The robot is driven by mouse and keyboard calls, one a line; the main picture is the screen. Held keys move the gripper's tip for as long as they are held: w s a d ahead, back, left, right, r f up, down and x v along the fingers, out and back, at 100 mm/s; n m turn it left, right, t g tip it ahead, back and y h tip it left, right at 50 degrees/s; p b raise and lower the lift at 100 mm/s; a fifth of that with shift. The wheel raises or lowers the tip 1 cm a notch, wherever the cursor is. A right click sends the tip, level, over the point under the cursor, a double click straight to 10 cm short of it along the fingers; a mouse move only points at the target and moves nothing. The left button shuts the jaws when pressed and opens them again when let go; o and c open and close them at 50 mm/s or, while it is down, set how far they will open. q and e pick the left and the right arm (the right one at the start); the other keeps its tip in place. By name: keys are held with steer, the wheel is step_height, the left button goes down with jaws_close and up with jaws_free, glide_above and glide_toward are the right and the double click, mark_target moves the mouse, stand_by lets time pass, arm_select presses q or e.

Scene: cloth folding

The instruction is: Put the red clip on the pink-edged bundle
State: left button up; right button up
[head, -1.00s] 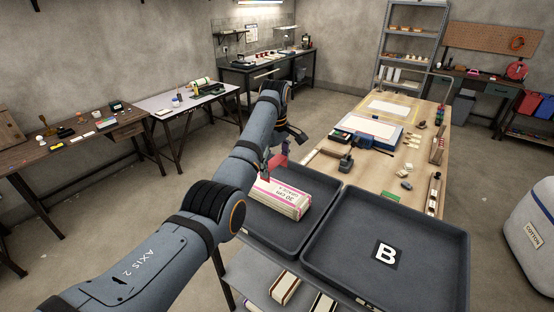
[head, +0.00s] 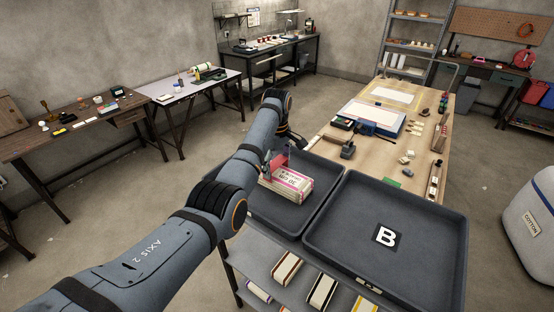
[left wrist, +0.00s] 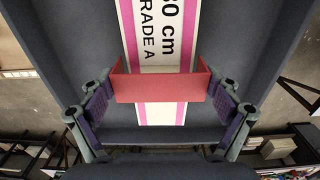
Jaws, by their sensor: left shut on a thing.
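The pink-edged bundle (head: 287,187) lies in the left dark tray in the head view. Its cream label with print and pink stripes (left wrist: 159,35) shows in the left wrist view. My left gripper (head: 276,164) is over the bundle's far end and is shut on the red clip (head: 280,160). In the left wrist view the clip (left wrist: 160,86) sits between my fingertips (left wrist: 160,98), square across the bundle's width, with label showing above and below it. I cannot tell whether the clip touches the bundle. My right gripper is not in view.
The empty tray marked B (head: 345,235) stands to the right of the left tray (head: 326,195). The wooden table (head: 395,160) behind holds a blue-edged board (head: 373,118) and small parts. Striped bundles (head: 322,291) lie on a lower shelf. Tray B's floor is clear.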

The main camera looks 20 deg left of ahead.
arm_select(q)
steer(key=shift+f, duration=1.4)
steer(key=o, duration=0.4)
